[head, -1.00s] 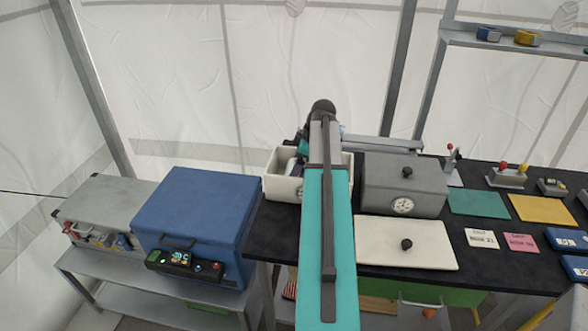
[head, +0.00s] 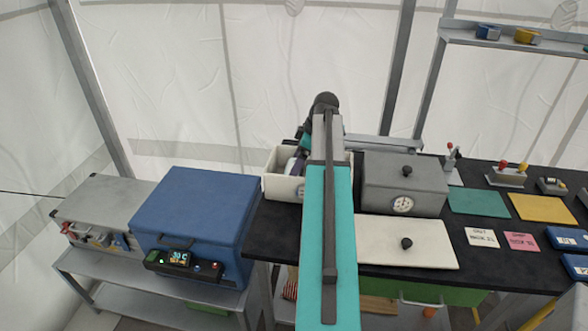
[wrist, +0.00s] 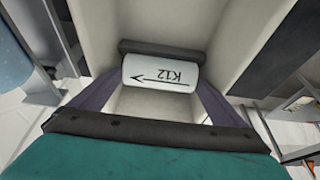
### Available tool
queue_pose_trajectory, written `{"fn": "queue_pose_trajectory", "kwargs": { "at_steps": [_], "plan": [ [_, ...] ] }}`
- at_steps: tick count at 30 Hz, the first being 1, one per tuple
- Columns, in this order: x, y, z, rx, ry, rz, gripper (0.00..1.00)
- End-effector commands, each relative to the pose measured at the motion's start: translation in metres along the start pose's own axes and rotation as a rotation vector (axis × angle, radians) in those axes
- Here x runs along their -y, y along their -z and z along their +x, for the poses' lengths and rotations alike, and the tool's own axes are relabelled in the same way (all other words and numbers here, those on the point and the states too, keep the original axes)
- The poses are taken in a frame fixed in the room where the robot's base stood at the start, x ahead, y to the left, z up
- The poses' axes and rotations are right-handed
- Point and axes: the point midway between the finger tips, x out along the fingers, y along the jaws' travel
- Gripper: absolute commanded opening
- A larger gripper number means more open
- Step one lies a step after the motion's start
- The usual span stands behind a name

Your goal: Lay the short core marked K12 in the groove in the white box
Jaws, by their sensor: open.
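The short core marked K12 (wrist: 160,74) is white, with black letters and an arrow, and lies between the fingers of my gripper (wrist: 159,84) in the wrist view. My gripper is open, with one dark purple finger at each end of the core. I cannot tell whether the fingers touch it. A dark bar runs along the core's far side. The white box (head: 282,190) stands at the table's left end in the head view; its pale walls (wrist: 235,40) surround the core in the wrist view. My arm hides much of the box, and the groove is not clearly visible.
A grey box with a dial (head: 403,180) stands right of the white box, close to my arm. A white lid with a black knob (head: 425,235) lies in front. A blue cooler (head: 200,220) stands to the left. Coloured mats (head: 478,201) lie farther right.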

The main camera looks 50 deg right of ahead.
Motion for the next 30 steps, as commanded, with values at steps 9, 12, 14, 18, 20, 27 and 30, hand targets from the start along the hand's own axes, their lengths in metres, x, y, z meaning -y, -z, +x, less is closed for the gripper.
{"fn": "queue_pose_trajectory", "kwargs": {
  "at_steps": [9, 12, 14, 18, 20, 27, 30],
  "plan": [
    [-0.002, 0.000, -0.039, 0.000, -0.003, 0.000, 1.00],
    [-0.002, 0.000, -0.051, 0.000, -0.004, 0.000, 1.00],
    [-0.001, -0.001, -0.059, 0.000, -0.003, 0.000, 1.00],
    [-0.002, 0.000, -0.076, -0.001, -0.003, 0.000, 1.00],
    [-0.001, 0.000, -0.084, -0.001, -0.003, 0.000, 1.00],
    [-0.001, 0.000, -0.107, -0.001, -0.003, 0.000, 1.00],
    [-0.001, 0.000, -0.112, -0.001, -0.001, 0.000, 1.00]
  ]
}}
